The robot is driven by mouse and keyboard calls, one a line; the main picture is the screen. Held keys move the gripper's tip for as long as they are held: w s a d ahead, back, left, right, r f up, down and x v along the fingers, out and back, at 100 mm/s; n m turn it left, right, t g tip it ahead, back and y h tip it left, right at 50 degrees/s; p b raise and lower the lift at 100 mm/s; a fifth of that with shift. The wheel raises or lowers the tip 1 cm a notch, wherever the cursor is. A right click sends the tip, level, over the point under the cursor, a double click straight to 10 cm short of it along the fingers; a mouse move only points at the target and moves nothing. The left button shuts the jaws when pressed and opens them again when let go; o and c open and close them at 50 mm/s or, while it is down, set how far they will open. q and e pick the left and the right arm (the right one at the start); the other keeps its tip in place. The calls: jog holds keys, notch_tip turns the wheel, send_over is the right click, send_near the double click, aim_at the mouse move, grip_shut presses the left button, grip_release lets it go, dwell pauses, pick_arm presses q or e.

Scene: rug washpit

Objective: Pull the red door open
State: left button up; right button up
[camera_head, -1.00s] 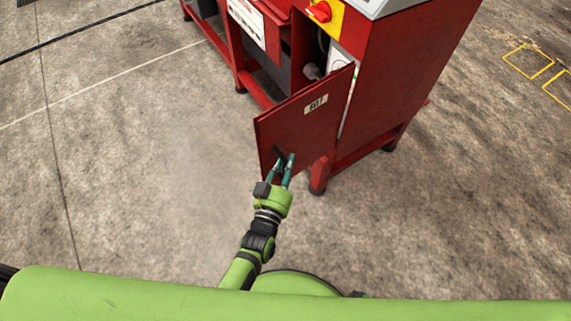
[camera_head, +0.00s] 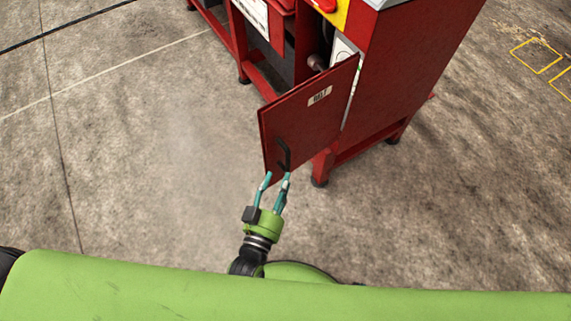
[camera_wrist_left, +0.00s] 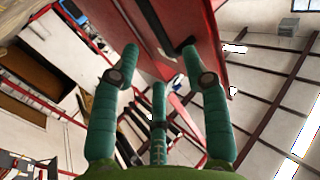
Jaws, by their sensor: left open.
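The red door (camera_head: 305,118) stands swung out from the red machine, with a small white label near its top and a black bar handle (camera_head: 284,155) near its free edge. My left gripper (camera_head: 277,177) is open just below and in front of the handle, and looks apart from it. In the left wrist view the teal fingers (camera_wrist_left: 160,75) are spread with nothing between them. The black handle (camera_wrist_left: 152,28) and the red door (camera_wrist_left: 203,30) show beyond the fingertips there. My right gripper is not in view.
The red machine (camera_head: 410,75) stands behind the door on short dark feet, with an open interior at the hinge side. Bare concrete floor (camera_head: 150,160) is clear to the left of the door. Yellow floor markings (camera_head: 537,57) lie at the far right.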

pick_arm(q)
jog(key=shift+v, duration=1.75)
jog(key=s+a+f+g+y+p, duration=0.1)
jog(key=s+a+f+g+p, duration=0.3)
jog(key=f, duration=0.5)
jog(key=s+a+f+g+p, duration=0.25)
jog(key=s+f+g, duration=0.3)
jog(key=f, duration=0.35)
jog(key=s+a+f+g+y+p, duration=0.1)
jog(key=s+a+f+g+p, duration=0.1)
jog(key=s+a, duration=0.3)
jog(key=s+a+f+g+y+p, duration=0.2)
jog(key=s+a+f+g, duration=0.2)
jog(key=s, duration=0.7)
jog(key=shift+s+a+f+g, duration=0.25)
jog(key=shift+s+a+g, duration=0.1)
jog(key=shift+a+g, duration=0.3)
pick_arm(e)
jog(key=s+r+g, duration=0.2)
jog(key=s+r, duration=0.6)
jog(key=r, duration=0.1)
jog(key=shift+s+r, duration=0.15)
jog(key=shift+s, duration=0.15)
pick_arm(q)
jog(key=shift+a, duration=0.1)
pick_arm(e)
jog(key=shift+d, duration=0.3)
